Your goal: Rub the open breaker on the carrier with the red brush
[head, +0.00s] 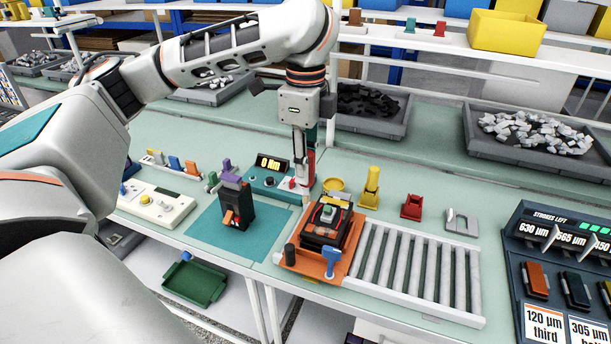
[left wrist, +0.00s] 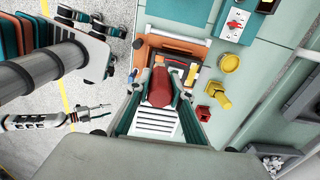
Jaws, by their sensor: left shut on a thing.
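My left gripper (head: 303,160) reaches down above the bench, behind the carrier. It is shut on the red brush (left wrist: 160,88), whose red body sits between its fingers in the left wrist view. In the head view the brush is mostly hidden by the gripper. The orange carrier (head: 300,263) stands at the left end of the roller track and holds the dark open breaker (head: 318,238), which has a green part inside. The brush appears above the breaker; I cannot see contact. What looks like my right gripper (left wrist: 92,112) is small at the left wrist view's left.
The roller track (head: 420,268) lies right of the carrier. A yellow post (head: 371,187) and a red holder (head: 411,206) stand behind it. A blue-handled piece (head: 331,259) stands at the carrier's front. A black-and-orange device (head: 236,205) sits on the teal mat (head: 205,232) at left.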

